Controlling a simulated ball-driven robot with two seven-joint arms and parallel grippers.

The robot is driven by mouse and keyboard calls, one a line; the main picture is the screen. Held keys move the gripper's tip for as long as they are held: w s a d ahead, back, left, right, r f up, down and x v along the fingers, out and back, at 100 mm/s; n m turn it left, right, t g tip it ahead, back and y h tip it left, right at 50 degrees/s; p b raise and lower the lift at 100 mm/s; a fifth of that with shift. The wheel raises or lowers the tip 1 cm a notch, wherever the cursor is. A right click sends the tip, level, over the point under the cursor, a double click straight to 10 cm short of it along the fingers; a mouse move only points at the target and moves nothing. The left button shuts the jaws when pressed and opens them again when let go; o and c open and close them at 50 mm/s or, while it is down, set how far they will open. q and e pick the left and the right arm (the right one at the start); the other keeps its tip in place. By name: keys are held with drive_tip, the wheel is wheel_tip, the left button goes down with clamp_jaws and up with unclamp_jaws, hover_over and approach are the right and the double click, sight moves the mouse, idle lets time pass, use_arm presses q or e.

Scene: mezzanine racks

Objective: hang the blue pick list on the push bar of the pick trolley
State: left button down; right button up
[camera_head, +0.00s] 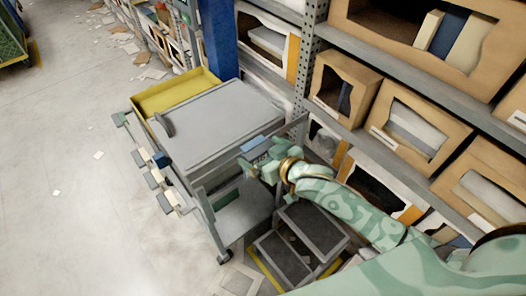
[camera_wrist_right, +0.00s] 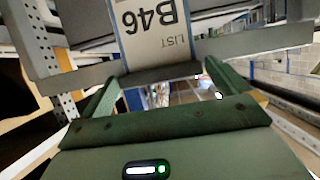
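The pick trolley (camera_head: 225,105) stands beside the racks, with its grey push bar (camera_head: 217,180) at the near end. The blue pick list (camera_head: 252,143) is a small blue patch at the bar in the head view. In the right wrist view its pale face (camera_wrist_right: 150,25), marked "LIST B46" upside down, lies against the bar (camera_wrist_right: 260,42). Whether its top is hooked over the bar is not clear. My right gripper (camera_head: 262,165) is just on the near side of the bar. Its green fingers (camera_wrist_right: 163,85) stand apart, with a see-through gap between them. My left gripper is out of view.
Racks with cardboard bins (camera_head: 415,130) run along the right. A yellow bin (camera_head: 175,92) is at the trolley's far end. The floor (camera_head: 70,200) at left is mostly clear, with scattered papers.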

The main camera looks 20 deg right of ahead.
drive_tip(key=shift+s, duration=0.1)
drive_tip(key=p+v, duration=0.3)
drive_tip(key=v, duration=1.3)
drive_tip(key=shift+r, duration=0.15)
